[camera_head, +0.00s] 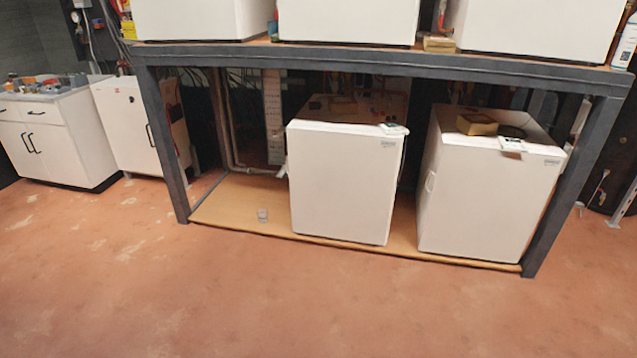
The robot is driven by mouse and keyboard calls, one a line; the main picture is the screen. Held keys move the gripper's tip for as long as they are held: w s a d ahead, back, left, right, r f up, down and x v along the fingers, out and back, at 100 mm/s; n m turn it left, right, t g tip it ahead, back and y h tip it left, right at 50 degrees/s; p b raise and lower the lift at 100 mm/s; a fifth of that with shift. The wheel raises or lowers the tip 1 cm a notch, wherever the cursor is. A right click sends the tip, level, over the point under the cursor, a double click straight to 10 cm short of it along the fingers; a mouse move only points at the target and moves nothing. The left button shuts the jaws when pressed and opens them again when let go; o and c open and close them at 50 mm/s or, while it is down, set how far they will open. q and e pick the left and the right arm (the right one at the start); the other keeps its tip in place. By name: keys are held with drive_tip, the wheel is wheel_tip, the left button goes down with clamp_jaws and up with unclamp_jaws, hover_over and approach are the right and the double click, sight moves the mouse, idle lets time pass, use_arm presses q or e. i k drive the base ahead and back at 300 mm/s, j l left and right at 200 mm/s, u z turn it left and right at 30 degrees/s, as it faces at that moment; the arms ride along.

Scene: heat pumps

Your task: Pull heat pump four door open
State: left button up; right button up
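Two white box-shaped heat pumps stand on the lower wooden shelf of a dark metal rack. One heat pump (342,185) is near the middle, its front panel facing me and looking shut. The other heat pump (487,198) is at the right, also looking shut, with small items on its top. Parts of three more white units (347,20) show on the upper shelf, cut off by the top of the view. I cannot tell which unit is number four. Neither of my grippers is in view.
The rack's dark frame (370,62) has legs at the left and right. A white cabinet (60,140) stands at the left. The reddish floor (250,300) in front is clear.

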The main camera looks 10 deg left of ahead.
sight(342, 186)
drive_tip(key=i+j, duration=0.25)
drive_tip(key=i, duration=0.25)
drive_tip(key=i+j, duration=0.3)
drive_tip(key=i, duration=0.25)
